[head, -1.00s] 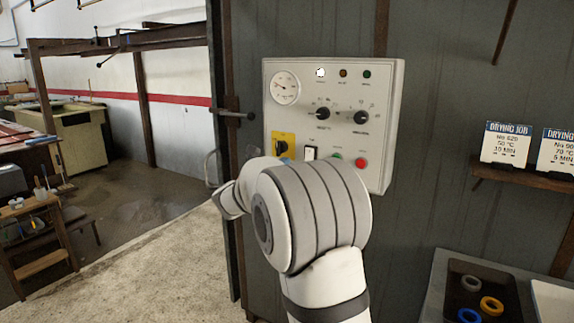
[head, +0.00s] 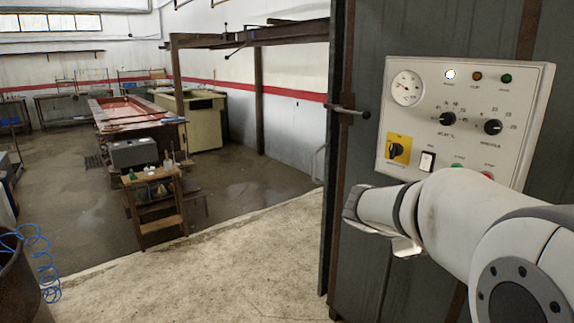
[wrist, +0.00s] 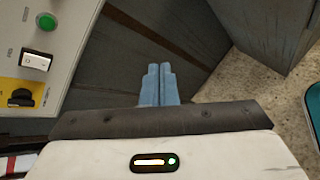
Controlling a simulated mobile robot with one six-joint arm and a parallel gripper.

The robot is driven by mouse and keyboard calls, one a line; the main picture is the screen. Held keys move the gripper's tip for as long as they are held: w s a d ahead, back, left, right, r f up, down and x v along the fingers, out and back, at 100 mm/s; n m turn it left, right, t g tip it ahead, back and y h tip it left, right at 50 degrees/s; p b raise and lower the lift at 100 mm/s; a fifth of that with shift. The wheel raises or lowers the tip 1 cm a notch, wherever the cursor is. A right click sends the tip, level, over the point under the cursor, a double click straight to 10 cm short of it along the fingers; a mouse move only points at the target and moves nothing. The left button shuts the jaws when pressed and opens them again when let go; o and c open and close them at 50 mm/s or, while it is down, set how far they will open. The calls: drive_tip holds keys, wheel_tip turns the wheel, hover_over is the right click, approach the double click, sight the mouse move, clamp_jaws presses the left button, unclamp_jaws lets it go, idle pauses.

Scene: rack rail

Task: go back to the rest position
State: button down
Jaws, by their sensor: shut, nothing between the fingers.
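My gripper shows in the wrist view (wrist: 159,84) with its two blue fingers together and nothing between them. Behind the fingers is a dark panelled surface. In the head view my white arm reaches in from the right, below the control panel (head: 540,95), and its end points left. The fingers are hidden in the head view. The panel has a dial gauge (head: 407,88), two black knobs, a yellow rotary switch (head: 397,149) and a lit white lamp (head: 450,75). The white rocker switch (wrist: 36,61) and a green button (wrist: 46,21) show at the left of the wrist view.
A dark door edge with a handle (head: 347,111) stands left of the panel. A wooden step stand (head: 160,222) with small bottles and a red-topped table (head: 125,114) are farther left. A dark bin (head: 18,290) with a blue coiled hose is at lower left. The concrete floor between is clear.

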drive_tip(key=s+a+f+m+g+y, duration=0.1)
drive_tip(key=s+a+f+m+y, duration=0.4)
drive_tip(key=s, duration=0.5)
drive_tip(key=s+a+f+m+y, duration=0.5)
drive_tip(key=s+a+m, duration=0.3)
drive_tip(key=s+a, duration=0.2)
drive_tip(key=shift+s+f+m+g, duration=0.2)
drive_tip(key=shift+f+m+g, duration=0.15)
drive_tip(key=shift+m+g, duration=0.05)
drive_tip(key=shift+w, duration=0.15)
